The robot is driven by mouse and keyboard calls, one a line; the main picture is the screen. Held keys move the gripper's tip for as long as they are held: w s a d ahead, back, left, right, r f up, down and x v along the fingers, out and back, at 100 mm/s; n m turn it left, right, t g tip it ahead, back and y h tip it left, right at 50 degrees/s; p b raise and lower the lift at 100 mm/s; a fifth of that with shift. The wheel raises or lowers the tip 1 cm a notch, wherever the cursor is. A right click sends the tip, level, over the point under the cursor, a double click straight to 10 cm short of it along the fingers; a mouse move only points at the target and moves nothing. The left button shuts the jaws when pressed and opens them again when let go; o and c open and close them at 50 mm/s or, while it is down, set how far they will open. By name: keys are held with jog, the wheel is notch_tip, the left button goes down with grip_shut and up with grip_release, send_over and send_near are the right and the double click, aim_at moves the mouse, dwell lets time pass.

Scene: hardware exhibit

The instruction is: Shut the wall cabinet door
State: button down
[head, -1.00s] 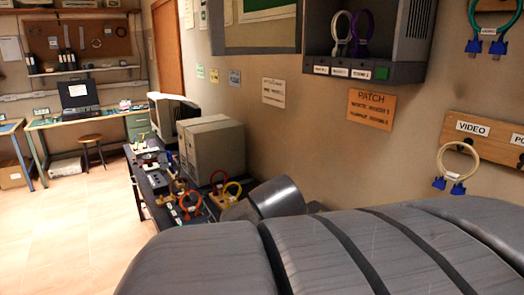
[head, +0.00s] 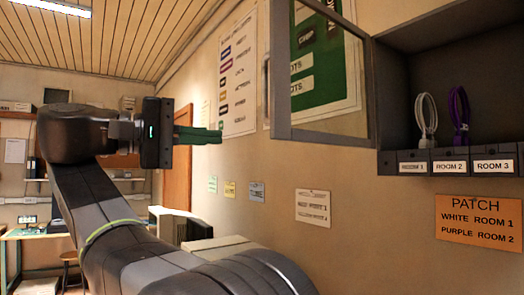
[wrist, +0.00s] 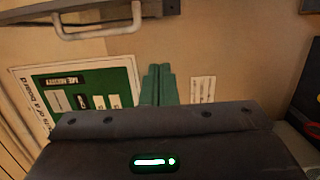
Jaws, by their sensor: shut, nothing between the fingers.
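The wall cabinet (head: 398,55) is on the right of the head view, a dark grey box open at the front. Its glazed, grey-framed door (head: 330,137) stands open, swung out to the left. A pale bar handle (head: 266,92) is at the door's left edge; what looks like this handle (wrist: 95,32) crosses the wrist view's top left. My gripper (head: 218,136) has green fingers, shut and empty, pointing right, left of the door in the picture. The fingertips (wrist: 159,70) appear apart from the handle and door in the wrist view.
White (head: 427,115) and purple (head: 459,110) cable loops stand inside the cabinet above room labels. A poster (head: 238,75) and small notes are on the wall.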

aim_at(274, 136)
jog(key=d+p, duration=0.2)
jog(key=d, duration=0.2)
jog(key=d+p, duration=0.2)
jog(key=d, duration=0.1)
jog(key=w+d+p, duration=0.1)
jog(key=d+p, duration=0.2)
jog(key=d, duration=0.1)
jog(key=shift+w+d+r, duration=0.1)
jog(key=shift+d, duration=0.25)
dwell(0.5)
